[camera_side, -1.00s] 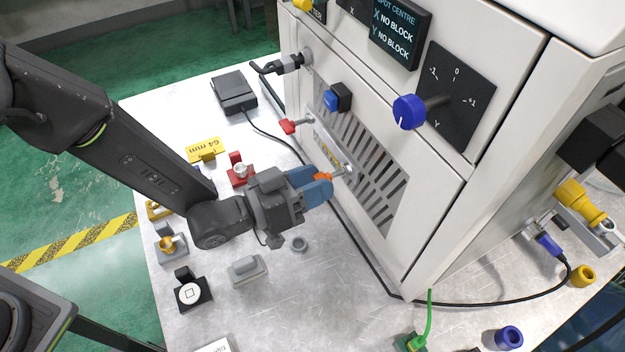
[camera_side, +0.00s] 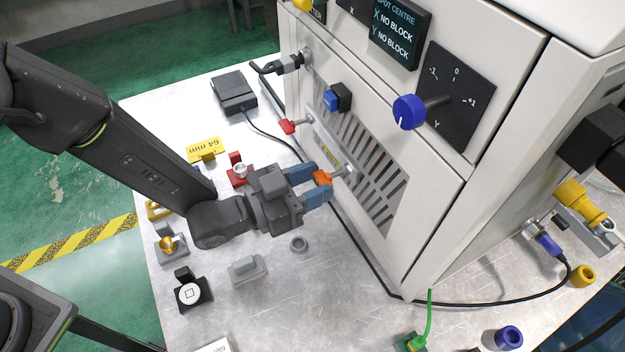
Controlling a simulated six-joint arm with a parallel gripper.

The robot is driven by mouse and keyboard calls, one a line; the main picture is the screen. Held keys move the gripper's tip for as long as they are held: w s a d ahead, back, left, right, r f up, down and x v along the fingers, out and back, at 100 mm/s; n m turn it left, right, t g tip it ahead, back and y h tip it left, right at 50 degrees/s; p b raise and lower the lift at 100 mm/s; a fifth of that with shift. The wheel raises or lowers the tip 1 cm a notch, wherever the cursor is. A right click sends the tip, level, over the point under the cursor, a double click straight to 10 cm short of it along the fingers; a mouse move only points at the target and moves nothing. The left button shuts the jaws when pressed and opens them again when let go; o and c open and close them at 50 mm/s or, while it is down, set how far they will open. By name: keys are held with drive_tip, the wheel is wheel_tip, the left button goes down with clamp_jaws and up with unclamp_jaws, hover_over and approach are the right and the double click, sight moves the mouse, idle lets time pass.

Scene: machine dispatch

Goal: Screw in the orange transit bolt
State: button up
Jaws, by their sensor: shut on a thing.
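The orange transit bolt (camera_side: 322,178) has an orange head and a pale metal shank that reaches to the slotted vent panel (camera_side: 373,187) on the machine's front. How deep the shank sits cannot be told. My gripper (camera_side: 319,185) comes from the left, with its two blue fingers shut on the orange head. The fingers hide part of the head.
The machine (camera_side: 440,190) fills the right, with a blue dial knob (camera_side: 408,112) and a blue button (camera_side: 331,101) above. Small fixtures, including a red one (camera_side: 238,170) and a grey block (camera_side: 248,268), stand on the table (camera_side: 320,300). A black cable runs along the machine's foot.

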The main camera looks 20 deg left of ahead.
drive_tip(key=o, duration=0.9)
drive_tip(key=shift+o, duration=0.2)
drive_tip(key=shift+s+a, duration=0.1)
drive_tip(key=v, duration=1.3)
drive_tip(key=shift+s+a, duration=0.2)
drive_tip(key=shift+r, duration=0.1)
